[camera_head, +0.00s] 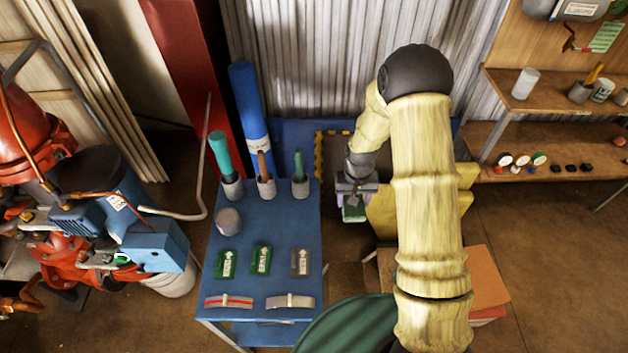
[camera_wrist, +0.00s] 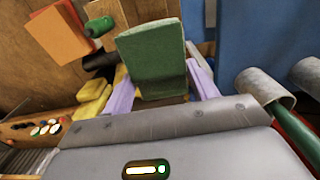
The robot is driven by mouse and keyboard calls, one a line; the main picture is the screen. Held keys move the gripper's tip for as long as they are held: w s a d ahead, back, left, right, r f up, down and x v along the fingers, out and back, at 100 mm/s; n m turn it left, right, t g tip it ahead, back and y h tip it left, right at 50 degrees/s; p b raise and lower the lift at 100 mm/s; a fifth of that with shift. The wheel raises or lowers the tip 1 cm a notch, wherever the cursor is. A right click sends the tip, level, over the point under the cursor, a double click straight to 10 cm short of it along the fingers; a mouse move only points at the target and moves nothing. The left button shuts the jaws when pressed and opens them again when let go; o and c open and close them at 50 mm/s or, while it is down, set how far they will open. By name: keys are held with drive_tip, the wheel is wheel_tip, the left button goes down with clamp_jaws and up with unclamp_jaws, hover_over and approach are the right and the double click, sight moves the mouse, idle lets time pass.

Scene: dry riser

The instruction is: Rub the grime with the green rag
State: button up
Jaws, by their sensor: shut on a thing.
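The green rag (camera_head: 353,213) is a folded green pad in my gripper (camera_head: 350,197), just off the right edge of the blue table. In the wrist view the rag (camera_wrist: 152,50) stands up between the two lilac fingers of my gripper (camera_wrist: 160,84), which are shut on its lower part. The rag appears to be in the air, clear of the table. I cannot make out the grime in either view; my arm hides part of the area on the right.
The blue table (camera_head: 265,220) carries several cups with handled tools, labelled blocks and two strips. Yellow blocks (camera_head: 383,214) stand right beside my gripper. A red machine (camera_head: 60,180) fills the left. A wooden shelf (camera_head: 560,145) with small items is at right.

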drive_tip(key=s+d+f, duration=0.1)
drive_tip(key=d+f, duration=0.1)
drive_tip(key=d, duration=0.4)
drive_tip(key=s+d+f, duration=0.1)
drive_tip(key=d+f, duration=0.1)
drive_tip(key=d, duration=0.5)
drive_tip(key=shift+s+f+m, duration=0.2)
drive_tip(key=shift+s+m, duration=0.05)
drive_tip(key=shift+m, duration=0.05)
